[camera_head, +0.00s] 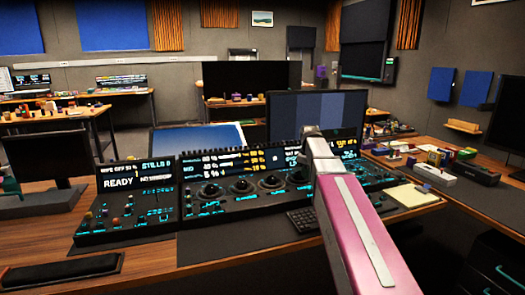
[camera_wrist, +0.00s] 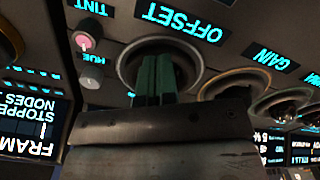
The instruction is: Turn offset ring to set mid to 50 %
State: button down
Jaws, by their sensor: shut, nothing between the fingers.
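The offset ring (camera_wrist: 124,66) is a metal ring round a dark ball, beside the glowing OFFSET label (camera_wrist: 182,18) in the wrist view. My gripper (camera_wrist: 158,62) is shut, its green fingers together in front of the ring and overlapping it in the picture. Whether the fingertips touch the ring or ball I cannot tell. In the head view my arm covers the fingertips and part of the panel (camera_head: 225,220). The panel's display (camera_head: 205,165) has a MID row with a percentage, too small to read surely.
In the wrist view, a pinkish TINT knob (camera_wrist: 87,38) and a HUE knob (camera_wrist: 92,78) sit left of the ring, and the GAIN ring (camera_wrist: 238,82) sits to its right. A monitor (camera_head: 318,112) stands behind the panel; a notepad (camera_head: 411,195) lies to its right.

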jog(key=shift+f, duration=0.7)
dwell(2.3)
jog(key=shift+s+a+m, duration=0.2)
jog(key=shift+a+m, duration=0.15)
jog(key=shift+m, duration=0.65)
jog(key=shift+s+a+m, duration=0.2)
jog(key=shift+a+m, duration=0.1)
jog(key=shift+m, duration=0.7)
jog(key=shift+f, duration=0.1)
jog(key=shift+s+a+m, duration=0.1)
jog(key=shift+a+m, duration=0.3)
jog(key=shift+m, duration=0.6)
